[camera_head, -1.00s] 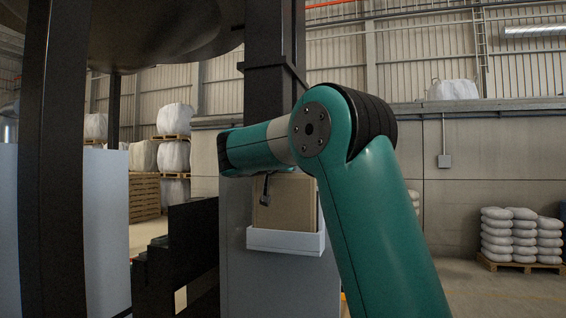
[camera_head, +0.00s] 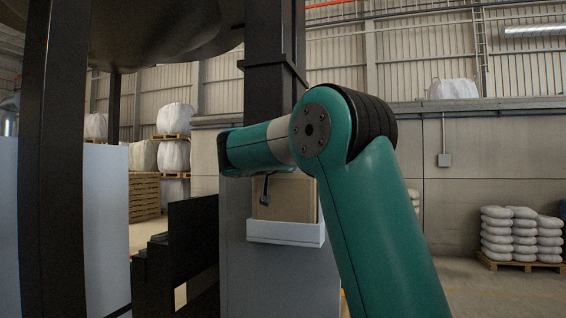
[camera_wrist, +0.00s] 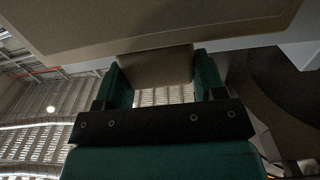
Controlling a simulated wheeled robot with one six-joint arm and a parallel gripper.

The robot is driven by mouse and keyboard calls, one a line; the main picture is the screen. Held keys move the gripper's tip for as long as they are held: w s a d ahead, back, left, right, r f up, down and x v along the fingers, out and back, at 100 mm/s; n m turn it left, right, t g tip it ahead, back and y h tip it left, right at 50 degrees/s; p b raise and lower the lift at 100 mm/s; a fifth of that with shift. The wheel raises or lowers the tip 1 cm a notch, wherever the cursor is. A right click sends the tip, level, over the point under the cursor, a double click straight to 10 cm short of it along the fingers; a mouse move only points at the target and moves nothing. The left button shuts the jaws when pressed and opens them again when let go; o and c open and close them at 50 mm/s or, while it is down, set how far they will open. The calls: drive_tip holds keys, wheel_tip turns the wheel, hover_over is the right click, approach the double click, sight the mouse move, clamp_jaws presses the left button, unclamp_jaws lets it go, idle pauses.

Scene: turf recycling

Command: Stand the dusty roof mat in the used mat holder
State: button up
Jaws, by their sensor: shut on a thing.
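The tan mat (camera_head: 288,203) stands upright behind the rim of a white, tray-like holder (camera_head: 286,233) on the front of a grey cabinet. In the wrist view the broad tan face (camera_wrist: 150,28) fills the top, with a tan block between my fingers. My gripper (camera_wrist: 158,72) is shut on that block, which looks like part of the mat. In the head view my gripper is mostly hidden behind my teal arm, just above the mat. The mat's lower edge is hidden by the white rim, so I cannot tell whether it rests on the bottom.
The grey cabinet (camera_head: 285,280) stands below the holder. A dark post (camera_head: 268,90) rises behind my arm. Dark stepped frames (camera_head: 190,250) stand close on the left. Stacked white sacks (camera_head: 522,235) on a pallet lie far right. The floor at right is open.

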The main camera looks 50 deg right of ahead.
drive_tip(key=shift+f+b, duration=0.4)
drive_tip(key=shift+f, duration=0.05)
drive_tip(key=o, duration=1.1)
drive_tip(key=shift+c, duration=0.2)
drive_tip(key=shift+a, duration=0.1)
